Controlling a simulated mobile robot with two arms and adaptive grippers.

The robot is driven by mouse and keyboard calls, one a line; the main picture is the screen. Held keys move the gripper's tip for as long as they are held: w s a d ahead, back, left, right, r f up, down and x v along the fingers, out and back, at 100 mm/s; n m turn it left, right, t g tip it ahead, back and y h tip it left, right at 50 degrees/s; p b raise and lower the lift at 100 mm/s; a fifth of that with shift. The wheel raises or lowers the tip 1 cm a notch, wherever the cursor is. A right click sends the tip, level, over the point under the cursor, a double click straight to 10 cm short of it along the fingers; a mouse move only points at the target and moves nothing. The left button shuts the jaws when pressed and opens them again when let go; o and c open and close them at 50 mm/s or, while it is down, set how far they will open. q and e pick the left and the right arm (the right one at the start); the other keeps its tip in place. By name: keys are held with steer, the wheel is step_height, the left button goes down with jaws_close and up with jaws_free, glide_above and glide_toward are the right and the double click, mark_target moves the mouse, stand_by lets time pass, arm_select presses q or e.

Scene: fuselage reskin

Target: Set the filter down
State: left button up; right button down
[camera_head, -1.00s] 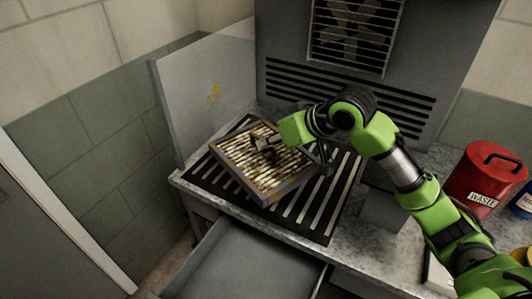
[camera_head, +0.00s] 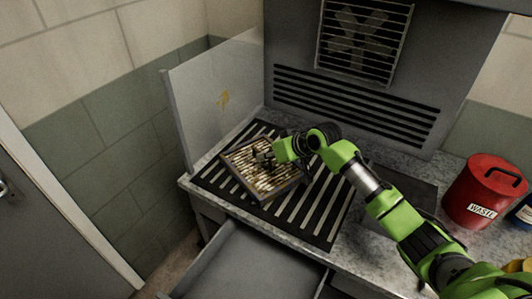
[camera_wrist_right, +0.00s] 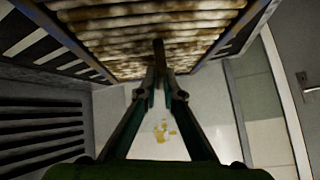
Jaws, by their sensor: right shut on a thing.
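The filter (camera_head: 284,190) is a square, framed panel with dirty, pleated tan media. It is over the left part of the black slatted grate (camera_head: 313,215) on the bench. My right gripper (camera_head: 264,157) is shut on the filter near its middle, reaching in from the right. In the right wrist view, the filter's pleats (camera_wrist_right: 150,38) fill the top and the right fingers (camera_wrist_right: 158,78) close together against it. Whether the filter's underside touches the grate cannot be told. My left gripper is not in view.
A clear side panel (camera_head: 215,100) stands left of the grate. A vented grey housing (camera_head: 450,65) with a fan grille is behind it. A drawer (camera_head: 255,265) is open below the bench front. A red waste can (camera_head: 485,190) stands at right. The grate's right part is bare.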

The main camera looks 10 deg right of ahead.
steer(key=shift+f, duration=0.1)
steer(key=c, duration=2.2)
jaws_free()
steer(key=shift+b+v, duration=1.05)
steer(key=shift+v, duration=5)
